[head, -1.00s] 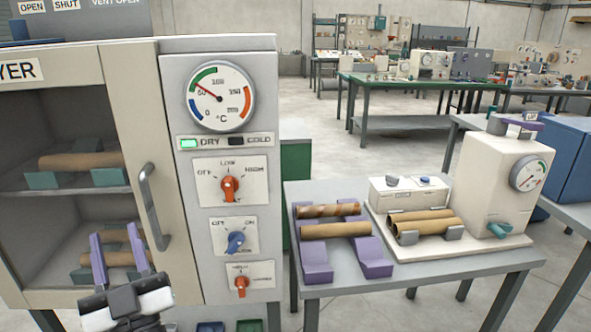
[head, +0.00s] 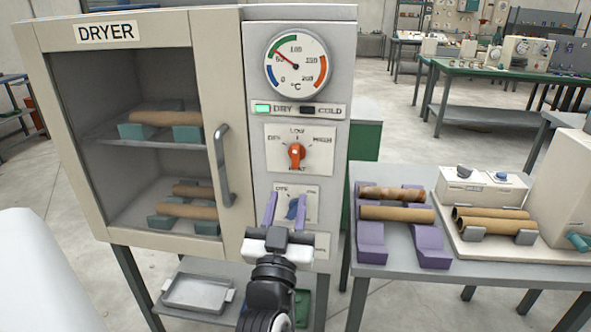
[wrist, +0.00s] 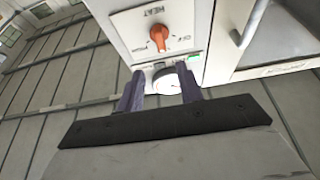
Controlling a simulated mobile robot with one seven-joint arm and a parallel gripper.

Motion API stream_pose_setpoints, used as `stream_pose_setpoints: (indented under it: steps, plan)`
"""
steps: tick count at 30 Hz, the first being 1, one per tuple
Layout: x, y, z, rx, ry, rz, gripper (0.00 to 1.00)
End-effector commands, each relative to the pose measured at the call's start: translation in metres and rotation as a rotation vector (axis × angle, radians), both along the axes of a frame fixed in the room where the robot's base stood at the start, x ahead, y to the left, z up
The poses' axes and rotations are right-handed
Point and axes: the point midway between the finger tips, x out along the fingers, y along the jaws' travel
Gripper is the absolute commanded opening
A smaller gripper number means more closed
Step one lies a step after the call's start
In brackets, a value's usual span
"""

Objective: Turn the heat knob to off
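The heat knob (head: 296,152) is orange, on a white plate of the dryer's control panel, with OFF at left, LOW above and HIGH at right. Its handle stands about upright, toward LOW. The knob also shows in the wrist view (wrist: 158,36) above the fingers, with the HEAT label upside down. My gripper (head: 286,208) is open and empty, its purple fingers apart, below the heat knob in the head view. In the wrist view the fingertips (wrist: 160,90) show either side of the dial; no contact with the knob is visible.
The temperature dial (head: 296,61) and lit green DRY lamp (head: 263,108) are above. The door handle (head: 222,168) juts out at left. A side table (head: 400,275) with cardboard tubes stands at right.

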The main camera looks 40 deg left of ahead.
Motion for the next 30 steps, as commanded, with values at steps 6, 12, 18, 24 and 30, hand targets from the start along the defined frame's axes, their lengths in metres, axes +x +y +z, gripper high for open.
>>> stream_pose_setpoints:
  steps: [6, 12, 18, 24, 30]
  plan:
    - [0.020, 0.014, 0.017, -0.007, -0.002, 0.005, 0.36]
    - [0.054, 0.035, 0.033, -0.005, -0.003, 0.006, 0.36]
    - [0.079, 0.050, 0.043, -0.006, -0.003, 0.006, 0.36]
    - [0.089, 0.056, 0.046, -0.004, -0.001, 0.008, 0.36]
    - [0.090, 0.057, 0.045, -0.005, -0.002, 0.008, 0.36]
